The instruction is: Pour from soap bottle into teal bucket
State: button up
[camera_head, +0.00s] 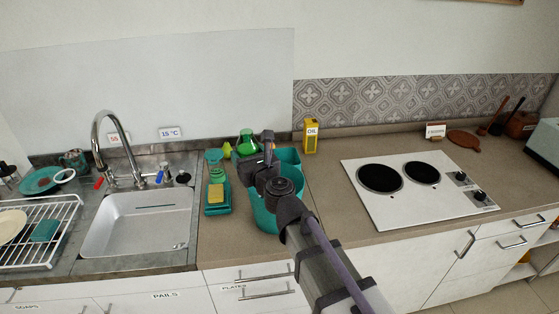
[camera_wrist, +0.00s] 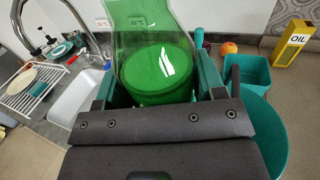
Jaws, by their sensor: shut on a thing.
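The soap bottle is a clear flask with green liquid, and it fills the middle of the wrist view (camera_wrist: 155,55). In the head view its green body (camera_head: 246,146) shows just beyond my gripper (camera_head: 265,150). My gripper is shut on the bottle, one finger on each side in the wrist view (camera_wrist: 152,95). The bottle looks roughly upright. A large round teal bucket (camera_head: 262,218) stands on the counter, partly hidden under my arm. Its rounded teal side also shows at lower right in the wrist view (camera_wrist: 272,130).
A squarer teal container (camera_head: 291,156) stands behind the bucket. A yellow oil box (camera_head: 310,136) is at the back. A teal tray with a yellow sponge (camera_head: 216,195) lies left, beside the sink (camera_head: 145,220). A cooktop (camera_head: 415,190) is right.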

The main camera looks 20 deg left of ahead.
aim_at(257, 147)
jog(key=shift+m, duration=0.3)
jog(key=shift+w+d+r+m, duration=0.15)
jog(key=shift+d+r+m, duration=0.05)
jog(key=shift+m, duration=0.4)
jog(key=shift+w+d+r+m+p, duration=0.15)
jog(key=shift+d+r+m+p, duration=0.05)
jog(key=shift+r+m+p, duration=0.85)
jog(key=shift+w+d+f+m+b, duration=0.15)
jog(key=shift+f+m+b, duration=0.2)
jog(key=shift+m, duration=0.15)
jog(key=shift+w+d+f+m+b, duration=0.1)
jog(key=shift+w+f+m+b, duration=0.15)
jog(key=shift+m, duration=0.2)
jog(key=shift+d+r, duration=0.1)
jog(key=shift+r, duration=0.25)
jog(key=shift+d+r+m+t+p, duration=0.2)
jog(key=shift+r+m+t+p, duration=0.15)
jog(key=shift+m, duration=0.35)
jog(key=shift+w+f+m, duration=0.1)
jog(key=shift+f+m, duration=0.15)
jog(key=shift+m, duration=0.25)
jog(key=shift+f+m+b, duration=0.15)
jog(key=shift+m+b, duration=0.2)
jog(key=shift+m, duration=0.15)
jog(key=shift+a+f+m+b, duration=0.2)
jog(key=shift+f+m+b, duration=0.1)
jog(key=shift+m, duration=0.7)
